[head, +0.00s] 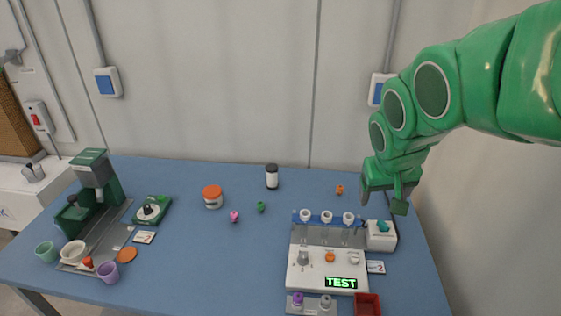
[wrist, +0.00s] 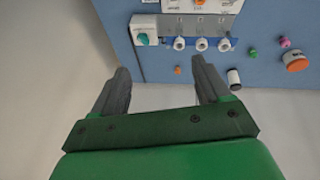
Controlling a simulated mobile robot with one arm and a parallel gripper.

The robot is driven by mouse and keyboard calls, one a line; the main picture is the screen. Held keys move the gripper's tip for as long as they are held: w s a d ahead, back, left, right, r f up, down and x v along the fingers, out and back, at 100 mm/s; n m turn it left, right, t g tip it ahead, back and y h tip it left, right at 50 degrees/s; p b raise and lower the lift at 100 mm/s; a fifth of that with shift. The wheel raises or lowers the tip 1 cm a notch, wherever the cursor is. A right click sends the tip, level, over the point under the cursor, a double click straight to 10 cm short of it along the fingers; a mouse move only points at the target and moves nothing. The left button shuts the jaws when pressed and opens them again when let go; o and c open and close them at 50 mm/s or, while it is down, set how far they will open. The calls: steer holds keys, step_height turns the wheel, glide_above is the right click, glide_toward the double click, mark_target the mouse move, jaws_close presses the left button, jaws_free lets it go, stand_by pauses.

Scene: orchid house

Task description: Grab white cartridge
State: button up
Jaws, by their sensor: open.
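A test panel (head: 302,280) with a lit "TEST" display stands at the table's right. A row of small pieces sits on it: a grey-white one (head: 303,257), an orange one (head: 330,256) and a white one (head: 354,258). A front tray (head: 312,310) holds a purple piece (head: 298,299) and a pale grey-white one (head: 325,302). I cannot tell which pale piece is the white cartridge. My gripper (head: 385,200) is open and empty, above the back right of the table, behind the panel; its two fingers (wrist: 162,70) show apart in the wrist view.
Three white cups (head: 326,216) line the panel's back. A white box (head: 382,238) with a teal piece stands right of it, near a red bin (head: 367,304). A black-and-white jar (head: 272,177) and an orange-lidded tub (head: 213,196) stand left. A green coffee machine (head: 95,170) is far left.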

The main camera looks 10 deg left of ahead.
steer(key=w+a+n+t, duration=0.15)
steer(key=w+a, duration=0.25)
steer(key=w, duration=0.7)
steer(key=n+t+y, duration=0.4)
steer(key=t+y, duration=0.2)
steer(key=y, duration=0.3)
glide_above(275, 176)
steer(key=s+d, duration=0.2)
steer(key=s, duration=0.2)
steer(key=f, duration=0.1)
steer(key=shift+g, duration=0.25)
steer(key=f, duration=2.3)
steer(key=shift+s+d+f, duration=0.15)
steer(key=shift+d+f, duration=0.1)
steer(key=shift+f, duration=0.1)
steer(key=shift+x, duration=3.3)
steer(key=shift+w+a+f, duration=0.25)
steer(key=shift+w, duration=0.25)
